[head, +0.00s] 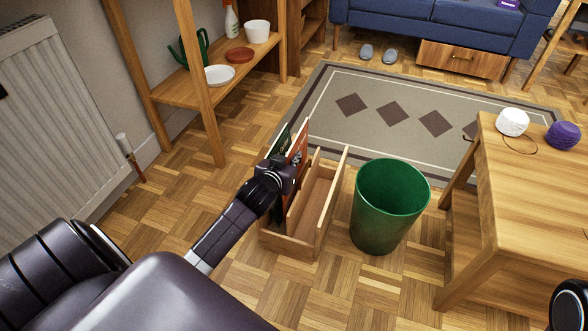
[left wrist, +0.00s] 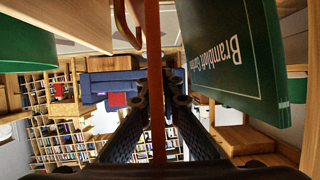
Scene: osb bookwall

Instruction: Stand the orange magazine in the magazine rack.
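The orange magazine (head: 299,146) stands upright, edge-on, at the left compartment of the wooden magazine rack (head: 322,205). My left gripper (head: 287,172) is shut on its near edge and hides part of it. In the left wrist view the magazine (left wrist: 154,50) is a thin orange strip between the fingertips (left wrist: 156,95). A dark green magazine (head: 282,143) stands just left of it; its cover (left wrist: 235,55) with white lettering shows in the left wrist view. Whether the orange magazine touches the rack floor is hidden. The rack's right compartment is empty.
A green bin (head: 390,205) stands close to the right of the rack. A wooden table (head: 545,190) with white yarn (head: 512,122) and purple yarn (head: 563,135) is further right. A shelf (head: 180,88) stands behind left. Part of my own body shows at bottom right.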

